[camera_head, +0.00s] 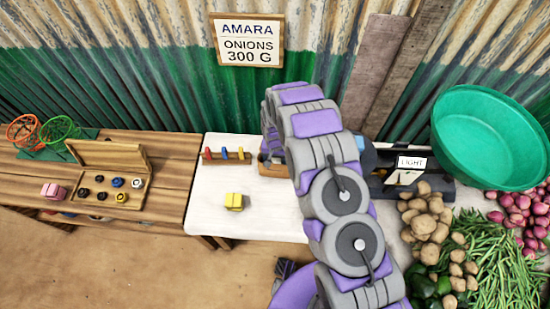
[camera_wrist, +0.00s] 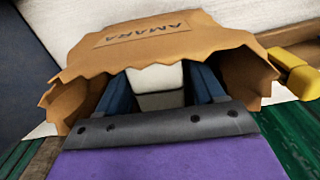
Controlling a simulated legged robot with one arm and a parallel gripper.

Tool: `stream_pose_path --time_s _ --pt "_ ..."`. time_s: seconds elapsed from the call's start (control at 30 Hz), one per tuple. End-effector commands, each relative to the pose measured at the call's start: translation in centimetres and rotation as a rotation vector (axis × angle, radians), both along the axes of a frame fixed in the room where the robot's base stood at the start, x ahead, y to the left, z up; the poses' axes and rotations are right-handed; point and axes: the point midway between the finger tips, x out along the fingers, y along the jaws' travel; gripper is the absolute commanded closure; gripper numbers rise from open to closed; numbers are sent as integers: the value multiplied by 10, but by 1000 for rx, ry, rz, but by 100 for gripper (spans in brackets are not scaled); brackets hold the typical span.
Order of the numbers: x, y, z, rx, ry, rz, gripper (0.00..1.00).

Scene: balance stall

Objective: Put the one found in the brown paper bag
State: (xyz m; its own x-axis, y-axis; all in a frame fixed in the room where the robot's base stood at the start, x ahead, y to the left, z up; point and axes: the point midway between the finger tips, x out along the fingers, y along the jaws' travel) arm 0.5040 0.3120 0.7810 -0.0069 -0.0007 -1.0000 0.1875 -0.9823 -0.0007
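The brown paper bag (camera_wrist: 235,45) fills the middle of the wrist view, with a jagged open mouth and an AMARA label (camera_wrist: 143,33). My gripper (camera_wrist: 158,76) has its blue fingers inside the bag's mouth. A pale, whitish block (camera_wrist: 155,78) sits between the fingers and appears gripped; its far part is hidden. In the head view my arm covers the gripper and most of the bag. A yellow block (camera_head: 234,201) lies on the white tabletop (camera_head: 265,222), and a pink block (camera_head: 53,191) lies on the wooden table at left.
A peg rack (camera_head: 226,156) stands left of my arm. A LIGHT card (camera_head: 411,163) is right of it, near potatoes (camera_head: 425,212), beans (camera_head: 497,255) and a green basin (camera_head: 488,137). An open wooden weight box (camera_head: 112,182) is at left. The white tabletop's front is mostly clear.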

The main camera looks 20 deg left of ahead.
Motion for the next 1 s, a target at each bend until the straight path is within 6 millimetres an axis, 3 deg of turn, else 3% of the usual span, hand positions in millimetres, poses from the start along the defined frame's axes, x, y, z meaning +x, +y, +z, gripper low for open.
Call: stream_pose_path --time_s 0.17,0.57,0.77,1.0 --pt "0 -2 1 2 1 -1 17" --pt "0 0 8 0 1 -1 17" --pt "0 0 34 1 0 -1 17" --pt "2 -1 85 6 -5 -1 17"
